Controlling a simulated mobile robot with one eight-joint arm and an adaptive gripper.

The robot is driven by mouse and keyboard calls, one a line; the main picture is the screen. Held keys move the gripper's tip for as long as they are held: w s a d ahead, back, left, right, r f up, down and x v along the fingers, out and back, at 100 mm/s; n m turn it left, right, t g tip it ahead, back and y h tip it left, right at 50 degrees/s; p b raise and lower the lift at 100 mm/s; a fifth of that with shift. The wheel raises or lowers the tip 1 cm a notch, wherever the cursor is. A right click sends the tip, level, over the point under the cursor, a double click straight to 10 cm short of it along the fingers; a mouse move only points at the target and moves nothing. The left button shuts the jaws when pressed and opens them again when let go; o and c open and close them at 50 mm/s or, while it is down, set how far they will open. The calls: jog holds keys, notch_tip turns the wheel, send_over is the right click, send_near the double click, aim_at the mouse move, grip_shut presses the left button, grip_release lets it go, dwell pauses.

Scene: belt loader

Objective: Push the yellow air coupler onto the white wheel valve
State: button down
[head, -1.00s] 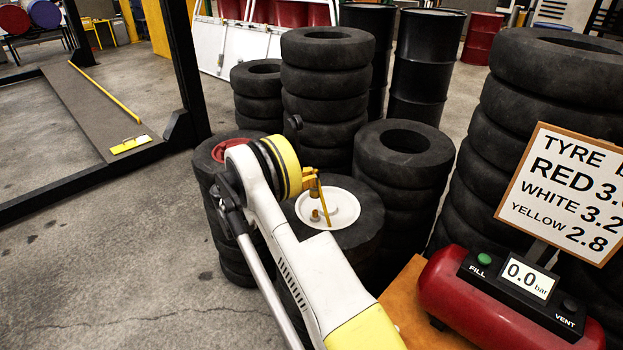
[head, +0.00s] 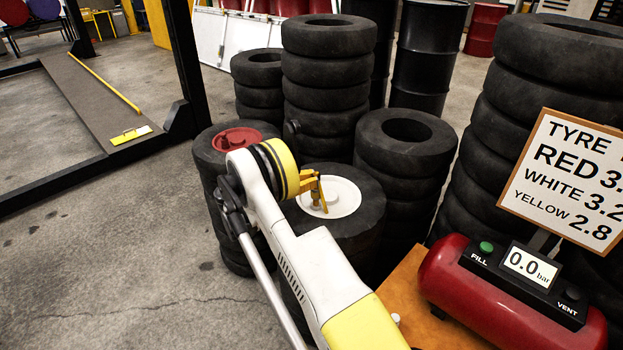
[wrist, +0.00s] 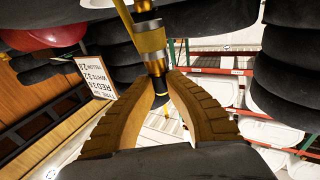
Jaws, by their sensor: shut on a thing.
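The white wheel hub (head: 345,197) lies on top of a tyre in the middle of the head view. My gripper (head: 317,187) is above the left part of this hub, its fingers pointing down. In the wrist view my gripper (wrist: 161,82) is shut on the yellow air coupler (wrist: 149,41), which has metal and dark bands. In the head view the coupler is small, and fingers partly cover it. It stands roughly upright at the valve's place on the hub. The white wheel valve is hidden there, so I cannot tell whether the coupler touches or covers it.
A tyre with a red hub (head: 237,139) stands close behind left of my arm. Tyre stacks (head: 325,90) stand behind and right. The red compressor (head: 455,285), reading 0.0 bar, and the pressure sign (head: 570,185) are at right.

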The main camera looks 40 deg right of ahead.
jog(key=shift+f, duration=1.65)
dwell(1.7)
jog(key=c, duration=1.5)
grip_release()
jog(key=shift+a, duration=0.1)
jog(key=v, duration=1.1)
jog(key=shift+w+a, duration=0.25)
jog(key=shift+a, duration=0.1)
